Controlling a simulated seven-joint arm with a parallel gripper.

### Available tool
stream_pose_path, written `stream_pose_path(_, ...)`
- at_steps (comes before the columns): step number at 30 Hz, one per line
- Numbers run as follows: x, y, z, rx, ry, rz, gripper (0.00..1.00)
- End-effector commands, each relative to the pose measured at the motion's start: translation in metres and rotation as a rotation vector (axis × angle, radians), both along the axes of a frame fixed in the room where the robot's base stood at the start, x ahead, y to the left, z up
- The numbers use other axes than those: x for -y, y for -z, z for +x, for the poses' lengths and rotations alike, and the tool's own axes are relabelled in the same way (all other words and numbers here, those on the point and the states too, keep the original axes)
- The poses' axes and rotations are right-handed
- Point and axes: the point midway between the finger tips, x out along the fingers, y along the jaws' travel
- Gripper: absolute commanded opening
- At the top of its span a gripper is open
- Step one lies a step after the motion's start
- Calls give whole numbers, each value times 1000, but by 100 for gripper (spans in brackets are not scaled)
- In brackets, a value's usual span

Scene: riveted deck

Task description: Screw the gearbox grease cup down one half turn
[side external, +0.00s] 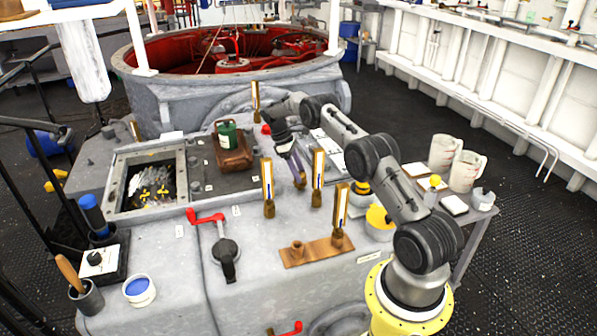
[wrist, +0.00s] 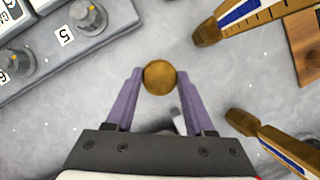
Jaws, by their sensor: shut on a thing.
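The grease cup is a round brass cap (wrist: 160,77), seen from above in the wrist view. It sits on the grey gearbox top (wrist: 195,125). My gripper (wrist: 159,80) is shut on it, with one purple finger at its left and one at its right. In the side view my gripper (side external: 298,176) points down at the deck top, and a little brass (side external: 300,183) shows at the fingertips. The cup's lower part and any thread are hidden.
Brass sight gauges stand close by: one (side external: 268,188) left of my gripper, one (side external: 317,178) right, another (side external: 341,215) nearer the camera. A copper-coloured plate (side external: 312,254) lies in front.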

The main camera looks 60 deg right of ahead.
Motion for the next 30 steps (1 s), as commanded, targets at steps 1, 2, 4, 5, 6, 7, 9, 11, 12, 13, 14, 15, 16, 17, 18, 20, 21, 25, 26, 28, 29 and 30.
stream_pose_path(1, 0, -4, 1, 2, 4, -1, 0)
stream_pose_path(2, 0, -4, 1, 2, 5, 0, 0)
stream_pose_path(4, 0, -4, 1, 2, 7, -1, 0)
stream_pose_path(5, 0, -4, 1, 2, 7, -1, 0)
stream_pose_path(6, 0, -4, 1, 2, 7, -1, 0)
stream_pose_path(7, 0, -4, 1, 2, 7, -1, 0)
stream_pose_path(9, 0, -4, 1, 2, 6, -2, 0)
stream_pose_path(11, 0, -4, 1, 2, 6, -2, 0)
stream_pose_path(12, 0, -5, 1, 2, 6, -2, 56)
stream_pose_path(13, 0, -4, 1, 2, 6, -2, 61)
stream_pose_path(14, 0, -4, 1, 2, 6, -2, 66)
stream_pose_path(15, 0, -4, 1, 2, 6, -2, 74)
stream_pose_path(16, 0, -4, 1, 1, 5, -2, 79)
stream_pose_path(17, 0, -3, 1, 1, 5, -2, 84)
stream_pose_path(18, 0, -3, 1, 1, 5, -1, 84)
stream_pose_path(20, 0, -2, 1, 1, 5, -1, 84)
stream_pose_path(21, 0, -2, 1, 1, 5, -1, 84)
stream_pose_path(25, 0, -2, 0, 0, 4, -1, 84)
stream_pose_path(26, 0, -2, 1, 1, 4, 0, 84)
stream_pose_path(28, 0, -5, 2, 1, 5, -2, 84)
stream_pose_path(29, 0, -7, 3, 2, 4, -3, 84)
stream_pose_path(30, 0, -10, 4, 3, 4, -2, 84)
